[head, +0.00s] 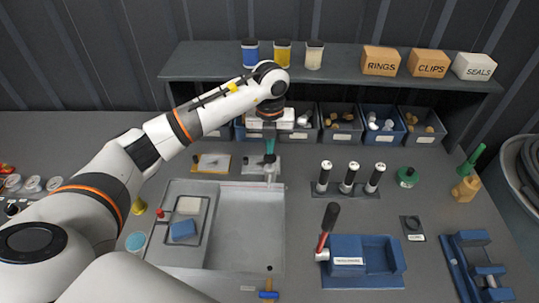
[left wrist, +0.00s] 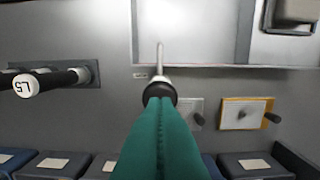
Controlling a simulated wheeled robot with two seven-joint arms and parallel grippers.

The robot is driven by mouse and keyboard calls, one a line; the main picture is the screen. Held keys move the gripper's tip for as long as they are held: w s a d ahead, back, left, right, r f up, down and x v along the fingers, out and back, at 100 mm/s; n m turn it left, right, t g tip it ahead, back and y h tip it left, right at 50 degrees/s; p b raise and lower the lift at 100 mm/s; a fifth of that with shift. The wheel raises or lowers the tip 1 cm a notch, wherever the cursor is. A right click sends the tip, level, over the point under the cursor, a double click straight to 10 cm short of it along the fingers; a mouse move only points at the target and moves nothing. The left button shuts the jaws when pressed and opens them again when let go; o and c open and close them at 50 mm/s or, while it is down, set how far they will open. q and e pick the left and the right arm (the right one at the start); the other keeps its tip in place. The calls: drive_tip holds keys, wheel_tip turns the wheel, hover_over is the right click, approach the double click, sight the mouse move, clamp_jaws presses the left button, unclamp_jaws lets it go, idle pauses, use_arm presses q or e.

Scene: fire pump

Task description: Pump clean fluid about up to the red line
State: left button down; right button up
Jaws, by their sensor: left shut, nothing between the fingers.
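My left gripper (head: 270,158) reaches in from the left, pointing down, with its teal fingers together and empty. In the left wrist view the closed fingers (left wrist: 160,110) end right over a dark round pump top (left wrist: 160,92). I cannot tell whether they touch it. A thin light spout (left wrist: 160,58) runs from the pump top towards the tray. In the head view the pale pump (head: 271,175) shows only in part below the fingers, at the back edge of the grey tray (head: 250,230). My right gripper is out of view.
Three white-capped black cylinders (head: 348,178) stand right of the tray. A red-and-black tool (head: 328,225) stands by a blue block holder (head: 385,270). Parts bins (head: 342,128) and a shelf (head: 345,62) are behind. A small tray (head: 186,222) lies in the large tray's left part.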

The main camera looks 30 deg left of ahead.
sight(270, 157)
use_arm(q)
drive_tip(key=shift+f, duration=0.15)
drive_tip(key=shift+f+b, duration=1.4)
drive_tip(key=shift+f, duration=0.5)
drive_tip(key=shift+r+p, duration=1.05)
drive_tip(key=shift+r, duration=0.5)
drive_tip(key=shift+f, duration=0.15)
